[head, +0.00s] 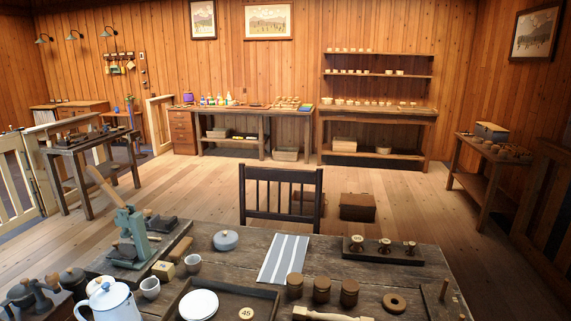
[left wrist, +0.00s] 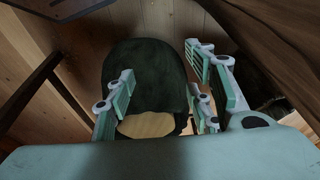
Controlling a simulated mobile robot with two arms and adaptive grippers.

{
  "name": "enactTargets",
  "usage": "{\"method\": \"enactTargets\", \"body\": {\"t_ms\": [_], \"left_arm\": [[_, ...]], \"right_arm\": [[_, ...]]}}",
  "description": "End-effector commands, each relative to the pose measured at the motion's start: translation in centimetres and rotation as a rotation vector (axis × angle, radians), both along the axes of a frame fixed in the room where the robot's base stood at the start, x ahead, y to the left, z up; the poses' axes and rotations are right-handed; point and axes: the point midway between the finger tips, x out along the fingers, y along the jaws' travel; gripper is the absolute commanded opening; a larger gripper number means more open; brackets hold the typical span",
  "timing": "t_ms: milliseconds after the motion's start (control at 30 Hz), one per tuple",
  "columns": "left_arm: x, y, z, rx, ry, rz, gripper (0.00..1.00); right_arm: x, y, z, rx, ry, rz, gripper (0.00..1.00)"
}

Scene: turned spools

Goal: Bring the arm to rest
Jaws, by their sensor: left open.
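My left gripper (left wrist: 160,66) shows in the left wrist view. Its teal and white fingers stand wide apart with nothing held between them. Behind the fingers is a large dark rounded shape (left wrist: 145,75), with a pale wood-coloured patch below it; I cannot tell how far off it is. Wood planks (left wrist: 55,45) fill the upper left behind it. A dark brown wooden edge (left wrist: 280,30) crosses the upper right corner, apart from the fingers. Neither gripper shows in the head view, and my right gripper is in neither view.
The near table (head: 225,270) carries turned wooden pieces (head: 321,290), a striped cloth (head: 285,259), a dark rack (head: 383,250), a white pot (head: 110,302), cups and a pale green lever tool (head: 130,228). A dark chair (head: 281,197) stands behind it. Open floor (head: 400,205) lies beyond.

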Motion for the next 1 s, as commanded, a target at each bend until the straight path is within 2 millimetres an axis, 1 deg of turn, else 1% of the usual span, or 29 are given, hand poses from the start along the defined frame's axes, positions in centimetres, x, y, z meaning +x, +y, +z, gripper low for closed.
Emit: {"method": "enactTargets", "body": {"t_ms": [33,67,100,167,200,267,300,367,400,500,600,700,733,1000], "left_arm": [[-0.8,0.1,-2.9,0.002,0.021,-0.002,0.49],[-1.3,0.1,-4.3,0.003,0.028,-0.003,0.49],[-1.9,0.2,-6.3,0.004,0.036,-0.005,0.49],[-3.1,0.4,-9.1,0.006,0.049,-0.007,0.49],[-4.1,0.5,-10.8,0.007,0.057,-0.009,0.49],[-5.6,0.7,-13.3,0.008,0.070,-0.012,0.49],[-6.8,0.9,-14.9,0.009,0.079,-0.014,0.49],[-8.7,1.2,-17.1,0.010,0.092,-0.017,0.49],[-10.0,1.4,-18.4,0.012,0.099,-0.019,0.49],[-13.3,2.1,-21.1,0.014,0.118,-0.023,0.49],[-16.1,2.6,-22.8,0.017,0.132,-0.027,0.49],[-18.2,3.0,-23.8,0.018,0.141,-0.030,0.49],[-18.5,3.1,-23.9,0.018,0.141,-0.031,0.49],[-18.7,3.1,-24.0,0.019,0.143,-0.031,0.49]], "right_arm": [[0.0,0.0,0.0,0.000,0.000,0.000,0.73],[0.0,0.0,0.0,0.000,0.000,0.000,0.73],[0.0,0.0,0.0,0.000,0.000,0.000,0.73],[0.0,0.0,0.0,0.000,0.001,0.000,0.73],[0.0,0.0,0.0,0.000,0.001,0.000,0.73],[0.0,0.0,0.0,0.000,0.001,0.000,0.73],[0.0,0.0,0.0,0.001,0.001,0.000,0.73],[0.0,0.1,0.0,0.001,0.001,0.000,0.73],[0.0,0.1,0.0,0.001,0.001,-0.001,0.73],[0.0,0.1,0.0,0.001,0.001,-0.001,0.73],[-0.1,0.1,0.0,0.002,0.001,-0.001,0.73],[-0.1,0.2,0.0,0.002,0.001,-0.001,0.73],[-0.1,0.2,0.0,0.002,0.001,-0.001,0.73],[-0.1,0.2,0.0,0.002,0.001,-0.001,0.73]]}}
